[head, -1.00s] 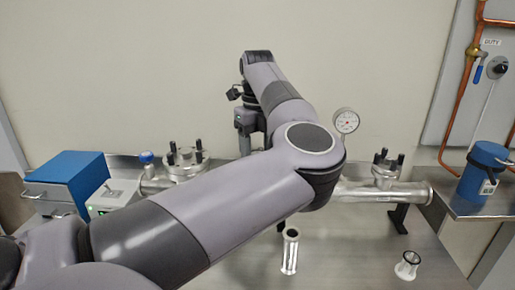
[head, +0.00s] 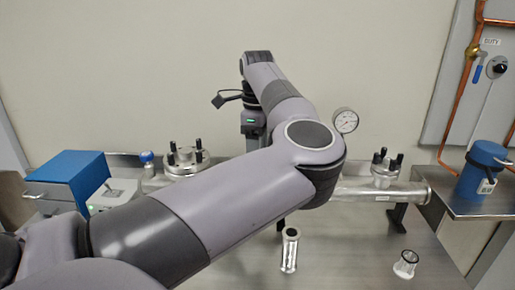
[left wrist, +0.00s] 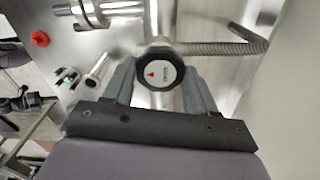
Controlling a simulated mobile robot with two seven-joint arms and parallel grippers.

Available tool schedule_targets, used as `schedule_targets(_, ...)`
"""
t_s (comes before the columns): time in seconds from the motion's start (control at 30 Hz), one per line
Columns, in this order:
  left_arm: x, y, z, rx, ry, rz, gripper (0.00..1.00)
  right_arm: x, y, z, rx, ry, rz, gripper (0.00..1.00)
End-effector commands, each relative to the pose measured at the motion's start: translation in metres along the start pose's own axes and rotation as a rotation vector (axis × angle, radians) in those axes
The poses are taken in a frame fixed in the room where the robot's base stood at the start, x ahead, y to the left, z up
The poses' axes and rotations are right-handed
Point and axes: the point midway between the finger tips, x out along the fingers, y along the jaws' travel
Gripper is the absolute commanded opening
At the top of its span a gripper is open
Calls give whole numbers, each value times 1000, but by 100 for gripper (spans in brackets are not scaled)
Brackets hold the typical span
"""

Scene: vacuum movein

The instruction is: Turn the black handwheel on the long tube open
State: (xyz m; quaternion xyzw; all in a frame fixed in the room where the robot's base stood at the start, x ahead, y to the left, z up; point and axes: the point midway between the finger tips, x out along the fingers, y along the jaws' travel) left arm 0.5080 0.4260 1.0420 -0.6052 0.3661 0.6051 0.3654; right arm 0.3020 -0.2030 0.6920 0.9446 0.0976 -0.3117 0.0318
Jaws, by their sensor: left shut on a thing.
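The long metal tube (head: 350,191) runs across the back of the steel bench in the head view. My left arm crosses in front and hides its middle, the handwheel and my gripper there. In the left wrist view the black handwheel (left wrist: 142,64) shows a white round face with a red arrow mark. My left gripper (left wrist: 160,74) is shut on the handwheel, one finger on each side of it. My right gripper is not in view.
A dial gauge (head: 345,121) stands above the tube. Clamped flanges (head: 184,160) sit left and right (head: 385,170) on it. A short tube (head: 290,250) and a small fitting (head: 406,264) stand on the bench front. A blue box (head: 70,180) is at left.

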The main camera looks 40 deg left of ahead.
Motion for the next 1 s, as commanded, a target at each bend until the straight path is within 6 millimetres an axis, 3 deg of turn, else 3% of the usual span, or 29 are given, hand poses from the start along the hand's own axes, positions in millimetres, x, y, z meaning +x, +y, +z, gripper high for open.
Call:
schedule_targets(0.57, -2, -1, 1, -40, -4, -7, 26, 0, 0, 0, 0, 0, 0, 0)
schedule_targets(0.6, -2, -1, 1, -40, -3, -7, 63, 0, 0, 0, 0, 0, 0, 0)
schedule_targets(0.67, -2, -1, 1, -39, -3, -6, 82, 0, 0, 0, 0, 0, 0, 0)
schedule_targets(1.0, -4, -1, 0, -36, -1, -3, 82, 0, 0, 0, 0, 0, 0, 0)
